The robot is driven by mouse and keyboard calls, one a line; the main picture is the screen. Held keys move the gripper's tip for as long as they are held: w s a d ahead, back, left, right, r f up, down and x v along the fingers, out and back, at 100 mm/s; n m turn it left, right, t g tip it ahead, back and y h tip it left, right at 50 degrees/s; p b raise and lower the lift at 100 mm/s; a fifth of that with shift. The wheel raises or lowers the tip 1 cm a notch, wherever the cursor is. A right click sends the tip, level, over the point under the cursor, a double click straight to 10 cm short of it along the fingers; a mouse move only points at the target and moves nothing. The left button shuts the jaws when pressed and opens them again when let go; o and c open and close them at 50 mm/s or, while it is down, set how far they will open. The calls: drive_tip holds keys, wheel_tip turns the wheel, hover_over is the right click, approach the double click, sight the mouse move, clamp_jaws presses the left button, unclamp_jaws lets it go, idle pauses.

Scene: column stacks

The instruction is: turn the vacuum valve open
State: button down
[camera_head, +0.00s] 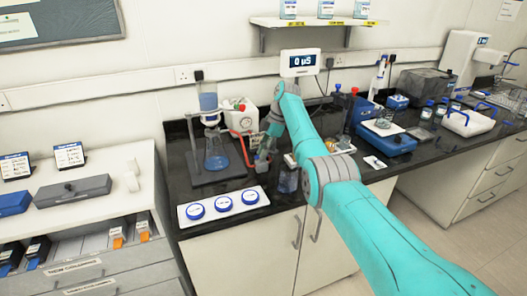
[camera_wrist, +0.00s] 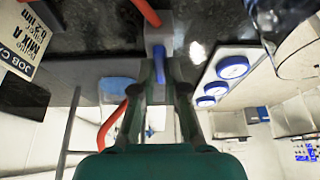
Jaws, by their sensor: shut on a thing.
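The vacuum valve shows in the wrist view as a grey block (camera_wrist: 158,30) with a blue lever handle (camera_wrist: 157,62), and red tubing runs near it. My gripper (camera_wrist: 162,76) has its two fingers on either side of the blue lever, shut on it. In the head view my gripper (camera_head: 264,158) is low over the black bench, just right of the flask stand. The valve is mostly hidden there behind my arm and gripper. I cannot tell the exact lever angle relative to the tubing.
A column and flask (camera_head: 215,158) stand left of my gripper. A white pump (camera_head: 240,117) with red tubing is behind. A conductivity display (camera_head: 301,63) stands behind. Glassware (camera_wrist: 300,45) is close at the wrist view's upper right.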

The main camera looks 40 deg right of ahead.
drive_tip(key=c, duration=1.2)
unclamp_jaws()
drive_tip(key=v, duration=1.2)
drive_tip(key=shift+f, duration=0.1)
